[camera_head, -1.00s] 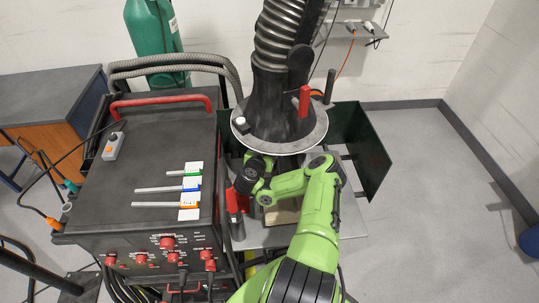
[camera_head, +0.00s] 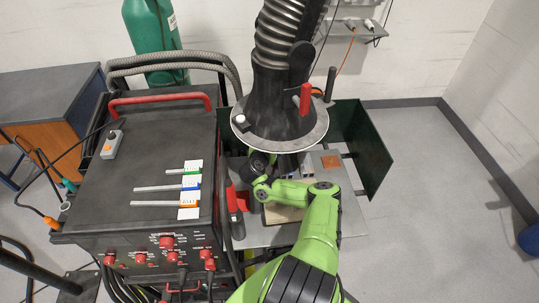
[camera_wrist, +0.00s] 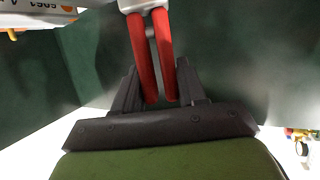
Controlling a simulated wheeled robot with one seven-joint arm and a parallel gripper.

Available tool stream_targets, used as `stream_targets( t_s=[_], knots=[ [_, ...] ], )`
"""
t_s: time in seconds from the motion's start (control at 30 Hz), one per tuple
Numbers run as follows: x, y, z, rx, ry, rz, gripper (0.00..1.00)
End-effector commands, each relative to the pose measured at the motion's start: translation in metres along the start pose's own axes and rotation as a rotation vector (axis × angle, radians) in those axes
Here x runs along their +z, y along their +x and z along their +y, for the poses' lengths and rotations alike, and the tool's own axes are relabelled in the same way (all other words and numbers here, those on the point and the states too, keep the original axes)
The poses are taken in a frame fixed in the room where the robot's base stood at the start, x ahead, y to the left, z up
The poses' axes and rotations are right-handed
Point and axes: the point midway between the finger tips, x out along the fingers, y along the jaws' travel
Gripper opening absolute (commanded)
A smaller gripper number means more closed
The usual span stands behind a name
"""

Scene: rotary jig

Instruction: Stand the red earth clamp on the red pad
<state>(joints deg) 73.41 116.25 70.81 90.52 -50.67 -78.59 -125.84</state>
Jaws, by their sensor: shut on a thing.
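The red earth clamp (camera_wrist: 150,55) shows in the wrist view, with two red handles and a pale grey head at the top edge. My gripper (camera_wrist: 156,68) is shut on its handles, one dark finger on each side. The clamp's head is partly cut off by the frame. In the head view, my gripper and the held clamp are hidden under the round hood and behind my arm. An orange-red square pad (camera_head: 331,161) lies on the grey surface right of my arm, below the hood. The pad is bare.
The extraction hood (camera_head: 285,135) hangs low over the work area, with a red lever (camera_head: 305,98) on its flange. Dark green screens (camera_head: 362,150) stand behind and right. The black welding machine (camera_head: 140,160) stands left, with a red-and-black object (camera_head: 233,198) beside it.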

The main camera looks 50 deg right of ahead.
Motion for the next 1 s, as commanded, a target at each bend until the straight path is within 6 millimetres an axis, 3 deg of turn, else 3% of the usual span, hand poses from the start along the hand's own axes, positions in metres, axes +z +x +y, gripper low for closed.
stream_targets(
  t_s=[0.1,1.0],
  knots=[
    [0.000,0.000,0.000,0.000,0.001,0.000,0.00],
    [-0.014,-0.007,-0.004,-0.005,-0.001,0.002,0.00]
  ],
)
